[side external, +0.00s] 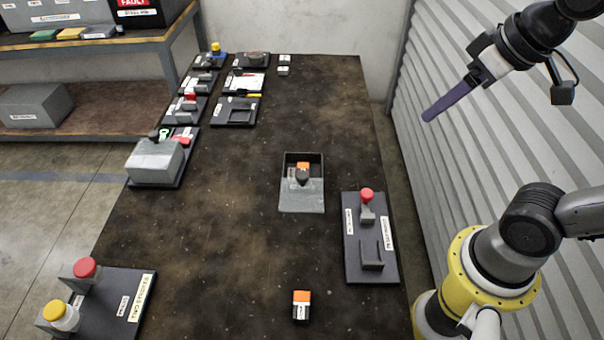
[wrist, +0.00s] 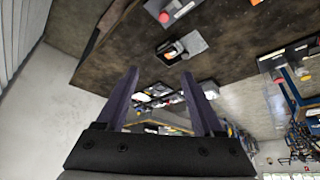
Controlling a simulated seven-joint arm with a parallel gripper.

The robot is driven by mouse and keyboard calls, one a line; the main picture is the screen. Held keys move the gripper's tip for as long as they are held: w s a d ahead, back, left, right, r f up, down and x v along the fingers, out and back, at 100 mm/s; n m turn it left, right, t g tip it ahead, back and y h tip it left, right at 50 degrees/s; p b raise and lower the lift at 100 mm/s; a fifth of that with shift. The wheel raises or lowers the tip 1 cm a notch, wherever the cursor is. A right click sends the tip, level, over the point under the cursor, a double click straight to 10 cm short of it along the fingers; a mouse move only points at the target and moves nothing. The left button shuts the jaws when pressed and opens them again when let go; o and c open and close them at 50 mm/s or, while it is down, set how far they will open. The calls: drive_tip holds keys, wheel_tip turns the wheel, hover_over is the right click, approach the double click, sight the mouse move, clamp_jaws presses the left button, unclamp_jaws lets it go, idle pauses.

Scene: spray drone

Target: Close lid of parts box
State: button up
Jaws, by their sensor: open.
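The parts box (side external: 288,163) is a small dark open-topped box in the middle of the dark table. Its grey lid (side external: 302,199) appears folded open flat on the near side. An orange-and-black part (side external: 302,172) sits inside the box. The box also shows in the wrist view (wrist: 170,52), near the top centre, with its grey lid (wrist: 194,42) beside it. My gripper (side external: 430,114) is raised high at the upper right, well away from the box. In the wrist view my gripper (wrist: 159,72) has its two purple fingers spread apart with nothing between them.
A dark plate with a red-knobbed holder (side external: 367,212) lies right of the box. An orange-and-black block (side external: 301,306) stands at the near edge. Several trays and a grey case (side external: 155,162) line the far left. The table left of the box is clear.

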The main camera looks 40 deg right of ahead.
drive_tip(key=w+a+r+g, duration=0.1)
drive_tip(key=w+a+r, duration=0.1)
drive_tip(key=w, duration=0.7)
drive_tip(key=n+g, duration=0.2)
drive_tip(key=g, duration=0.3)
hover_over(302, 174)
wheel_tip(302, 174, down, 13)
wheel_tip(302, 174, down, 14)
drive_tip(key=shift+r, duration=0.1)
clamp_jaws()
drive_tip(key=shift+r, duration=0.1)
